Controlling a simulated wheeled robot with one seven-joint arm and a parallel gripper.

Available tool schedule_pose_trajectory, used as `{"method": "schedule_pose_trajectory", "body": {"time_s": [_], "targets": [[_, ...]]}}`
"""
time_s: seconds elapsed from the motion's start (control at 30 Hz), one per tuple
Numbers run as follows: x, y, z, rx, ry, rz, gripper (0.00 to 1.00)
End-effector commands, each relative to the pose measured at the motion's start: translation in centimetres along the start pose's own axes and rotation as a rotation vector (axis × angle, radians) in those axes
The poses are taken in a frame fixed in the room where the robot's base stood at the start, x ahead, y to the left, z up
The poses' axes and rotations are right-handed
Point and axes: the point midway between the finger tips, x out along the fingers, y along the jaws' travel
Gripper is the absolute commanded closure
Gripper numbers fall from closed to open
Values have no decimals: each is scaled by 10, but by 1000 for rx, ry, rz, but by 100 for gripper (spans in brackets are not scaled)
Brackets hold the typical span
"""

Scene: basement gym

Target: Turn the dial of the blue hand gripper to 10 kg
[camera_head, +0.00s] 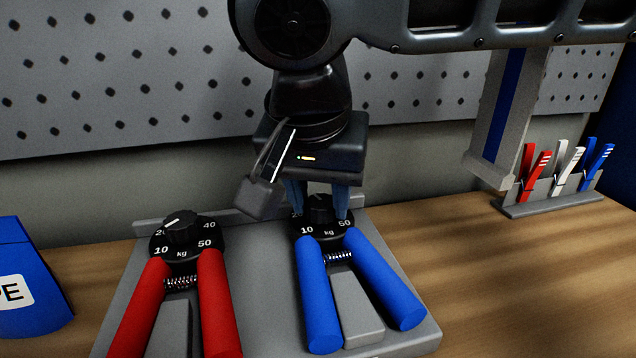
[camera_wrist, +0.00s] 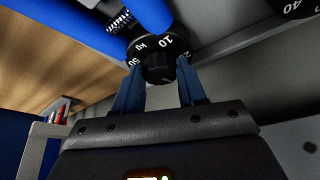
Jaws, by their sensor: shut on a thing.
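The blue hand gripper (camera_head: 318,290) lies on a grey stand (camera_head: 405,340), its two blue handles toward me. Its round black dial plate (camera_head: 310,231) is at the far end, with 10, kg and 50 readable in the head view. My gripper (camera_head: 317,200) points down over the dial, its blue fingers on either side of the black knob (camera_head: 321,212). In the wrist view my gripper (camera_wrist: 159,72) is shut on the knob (camera_wrist: 158,69), and 10, kg and part of 50 show on the plate (camera_wrist: 175,45). I cannot make out the knob's pointer.
A red hand gripper (camera_head: 216,300) with its own dial (camera_head: 181,232) lies on the stand to the left. A blue box (camera_head: 28,285) stands at far left. A holder (camera_head: 555,203) with red, white and blue clips stands right. Pegboard (camera_head: 150,75) is behind; the table's right front is clear.

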Motion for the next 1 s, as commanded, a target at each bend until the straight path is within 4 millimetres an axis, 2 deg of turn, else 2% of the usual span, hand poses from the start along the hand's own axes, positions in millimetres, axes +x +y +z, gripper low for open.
{"method": "schedule_pose_trajectory", "body": {"time_s": [1.0], "targets": [[-1,8,-5,-887,-4,-370,90]]}}
